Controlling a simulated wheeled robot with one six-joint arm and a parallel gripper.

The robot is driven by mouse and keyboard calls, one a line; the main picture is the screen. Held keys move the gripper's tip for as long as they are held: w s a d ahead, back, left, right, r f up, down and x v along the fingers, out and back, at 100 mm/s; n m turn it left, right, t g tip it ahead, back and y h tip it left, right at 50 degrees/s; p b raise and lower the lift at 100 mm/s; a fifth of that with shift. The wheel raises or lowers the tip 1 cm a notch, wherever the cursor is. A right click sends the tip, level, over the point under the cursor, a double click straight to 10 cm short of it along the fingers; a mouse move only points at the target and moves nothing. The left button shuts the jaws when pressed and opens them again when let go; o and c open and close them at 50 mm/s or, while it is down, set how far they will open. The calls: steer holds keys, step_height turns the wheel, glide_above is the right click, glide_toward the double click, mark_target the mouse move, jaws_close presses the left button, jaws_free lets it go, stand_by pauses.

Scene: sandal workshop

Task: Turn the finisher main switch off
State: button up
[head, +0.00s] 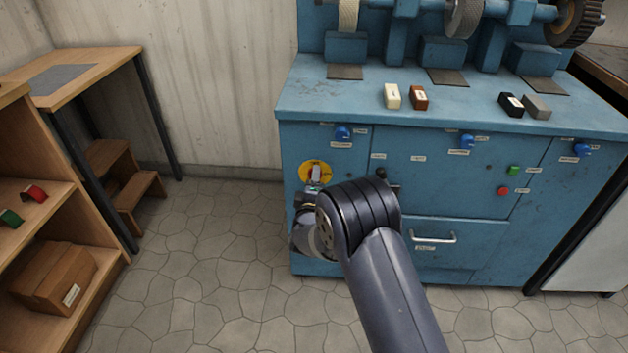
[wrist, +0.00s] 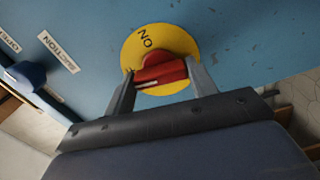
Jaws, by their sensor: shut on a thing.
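The finisher (head: 440,187) is a blue machine cabinet. Its main switch is a yellow round plate (head: 306,168) with a red handle, on the upper left of the front. In the wrist view the yellow plate (wrist: 185,42) carries the word ON, and the red handle (wrist: 162,72) lies across it. My gripper (head: 314,184) is at the switch in the head view and mostly covers the handle there. In the wrist view my gripper (wrist: 160,75) has one finger at each end of the handle and is shut on it.
Blue knobs (head: 343,133), a green button (head: 513,170) and a red button (head: 503,191) sit on the same front. Small blocks (head: 392,96) lie on top. A wooden shelf (head: 95,262) and step stool (head: 140,190) stand left; the floor between is clear.

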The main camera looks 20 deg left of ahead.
steer(key=shift+n, duration=0.8)
steer(key=o, duration=1)
steer(key=p+v, duration=0.2)
steer(key=v, duration=0.9)
steer(key=shift+w, duration=0.2)
steer(key=b+x, duration=0.1)
steer(key=x, duration=0.9)
steer(key=shift+w+a+b, duration=0.15)
steer(key=shift+w+b, duration=0.15)
